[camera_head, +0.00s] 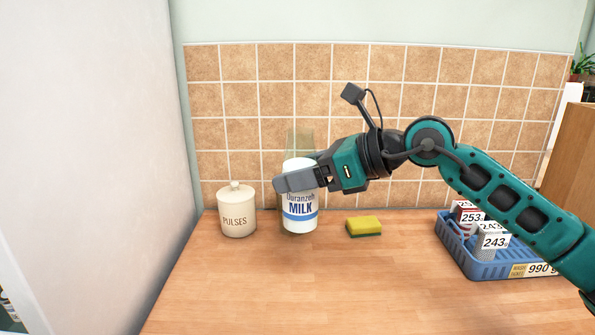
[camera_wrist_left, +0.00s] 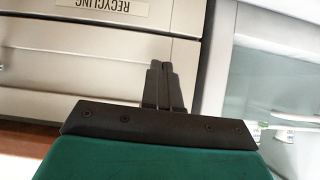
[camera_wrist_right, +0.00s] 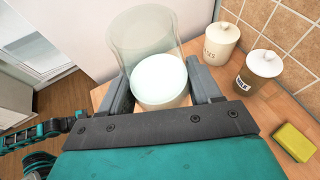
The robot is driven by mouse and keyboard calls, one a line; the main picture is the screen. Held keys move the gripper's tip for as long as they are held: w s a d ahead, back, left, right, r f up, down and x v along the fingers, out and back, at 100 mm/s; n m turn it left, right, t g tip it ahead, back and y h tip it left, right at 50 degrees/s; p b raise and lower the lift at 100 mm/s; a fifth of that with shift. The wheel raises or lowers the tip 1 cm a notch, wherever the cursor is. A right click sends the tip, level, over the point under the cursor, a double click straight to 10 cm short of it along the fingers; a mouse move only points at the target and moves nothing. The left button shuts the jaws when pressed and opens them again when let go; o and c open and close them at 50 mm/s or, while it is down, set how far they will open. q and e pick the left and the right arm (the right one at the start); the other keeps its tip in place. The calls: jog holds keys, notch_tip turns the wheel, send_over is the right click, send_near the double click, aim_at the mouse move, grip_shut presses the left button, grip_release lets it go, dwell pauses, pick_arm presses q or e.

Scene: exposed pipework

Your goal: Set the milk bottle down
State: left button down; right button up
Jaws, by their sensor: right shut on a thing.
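The milk bottle (camera_head: 300,222) is white with a blue MILK label and stands upright over the counter, close to the tiled wall. My right gripper (camera_head: 300,180) is shut around its upper part. In the right wrist view its round white top (camera_wrist_right: 159,80) sits between the two fingers. The frames do not clearly show whether its base touches the counter. A clear glass-like shape (camera_head: 300,142) rises behind or above it; I cannot tell whether it is separate. My left gripper (camera_wrist_left: 165,68) is shut and empty, away from the counter.
A cream PULSES jar (camera_head: 237,212) stands left of the bottle. The right wrist view shows a second lidded jar (camera_wrist_right: 258,75). A yellow sponge (camera_head: 364,225) lies to the right. A blue basket (camera_head: 484,268) holds several boxes. The front counter (camera_head: 290,290) is clear.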

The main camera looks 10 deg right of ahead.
jog(key=s+a+f, duration=0.2)
jog(key=s+f, duration=0.3)
jog(key=f, duration=0.3)
jog(key=s+a+f, duration=0.1)
jog(key=s+f, duration=0.5)
jog(key=f, duration=0.2)
jog(key=shift+s+a+f+m+t, duration=0.15)
jog(key=shift+s+a+m+t, duration=0.15)
jog(key=shift+a, duration=0.1)
jog(key=shift+a, duration=0.1)
